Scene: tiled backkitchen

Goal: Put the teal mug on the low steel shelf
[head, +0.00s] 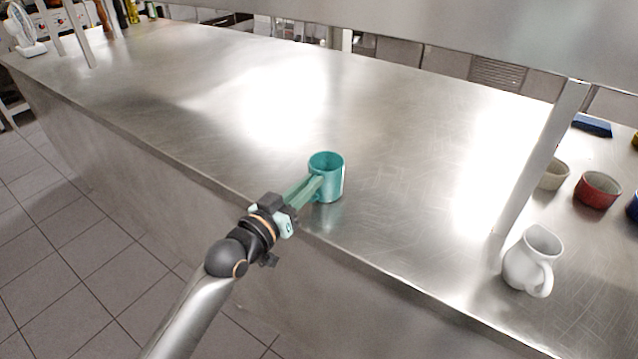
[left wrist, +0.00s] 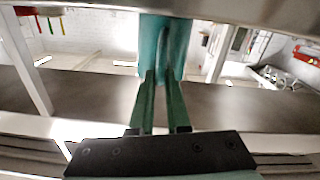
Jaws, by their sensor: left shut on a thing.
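The teal mug (head: 329,175) is upright at the front part of the steel counter (head: 400,200). My left gripper (head: 312,188) reaches it from the front left and is shut on it. In the left wrist view the mug (left wrist: 165,45) fills the top middle, between and beyond the two green fingers (left wrist: 161,100). I cannot tell whether the mug's base touches the counter. A steel shelf (head: 450,35) on posts runs above the back of the counter. My right gripper is not in view.
A white jug (head: 530,262) stands at the right by a shelf post (head: 540,160). A cream bowl (head: 553,174), a red bowl (head: 597,189) and a blue item (head: 592,125) are farther right. The counter's middle and left are clear. Tiled floor (head: 70,270) lies in front.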

